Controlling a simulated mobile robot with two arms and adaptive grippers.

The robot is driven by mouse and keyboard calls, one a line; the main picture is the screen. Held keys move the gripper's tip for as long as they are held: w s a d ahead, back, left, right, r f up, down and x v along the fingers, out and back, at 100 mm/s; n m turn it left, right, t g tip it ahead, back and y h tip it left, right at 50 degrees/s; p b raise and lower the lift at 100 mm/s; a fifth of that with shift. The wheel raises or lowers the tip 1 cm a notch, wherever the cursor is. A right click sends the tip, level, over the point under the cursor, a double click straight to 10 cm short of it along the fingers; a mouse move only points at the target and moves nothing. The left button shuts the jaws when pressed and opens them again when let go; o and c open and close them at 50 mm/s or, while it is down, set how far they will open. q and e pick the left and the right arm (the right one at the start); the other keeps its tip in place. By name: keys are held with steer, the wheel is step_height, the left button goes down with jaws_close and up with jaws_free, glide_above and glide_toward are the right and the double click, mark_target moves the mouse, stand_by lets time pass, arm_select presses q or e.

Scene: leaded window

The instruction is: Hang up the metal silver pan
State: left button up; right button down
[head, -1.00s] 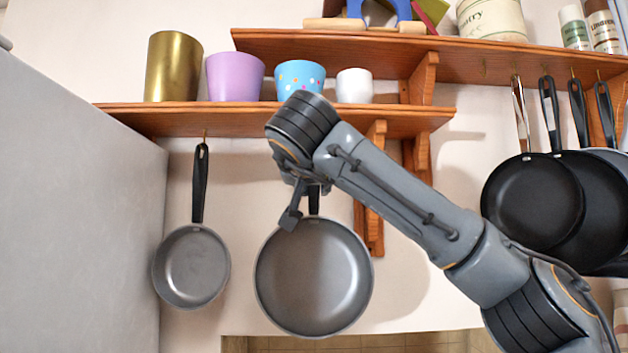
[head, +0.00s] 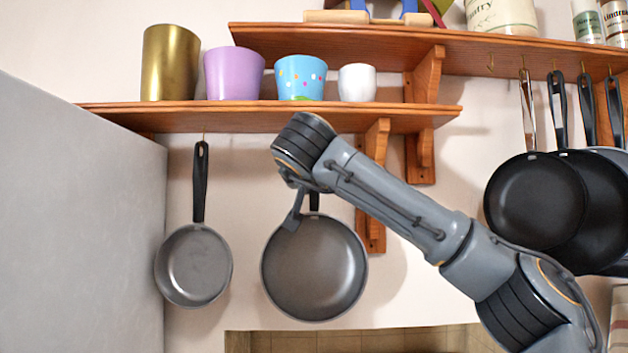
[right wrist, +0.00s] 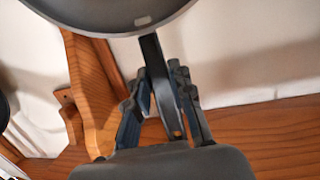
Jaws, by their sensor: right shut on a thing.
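The metal silver pan (head: 315,270) hangs from my right gripper (head: 303,203) below the lower shelf in the head view, with its round inside facing me. The upper end of the handle is hidden behind my arm in the head view. A hook above this pan is not visible. My left gripper is in neither view.
The lower wooden shelf (head: 190,116) carries cups. A smaller silver pan (head: 193,265) hangs under it at left. A wooden bracket (head: 372,230) stands just right of the held pan. Black pans (head: 535,200) hang at right. A grey surface (head: 70,220) fills the left side.

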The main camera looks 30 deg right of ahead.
steer(key=shift+w+d+p, duration=0.45)
steer(key=shift+w+d, duration=0.15)
steer(key=shift+d, duration=0.2)
steer(key=shift+w+d+f, duration=0.15)
steer(key=shift+f, duration=0.35)
steer(key=c, duration=1.1)
jaws_free()
steer(key=o, duration=1.1)
steer(key=shift+f, duration=0.1)
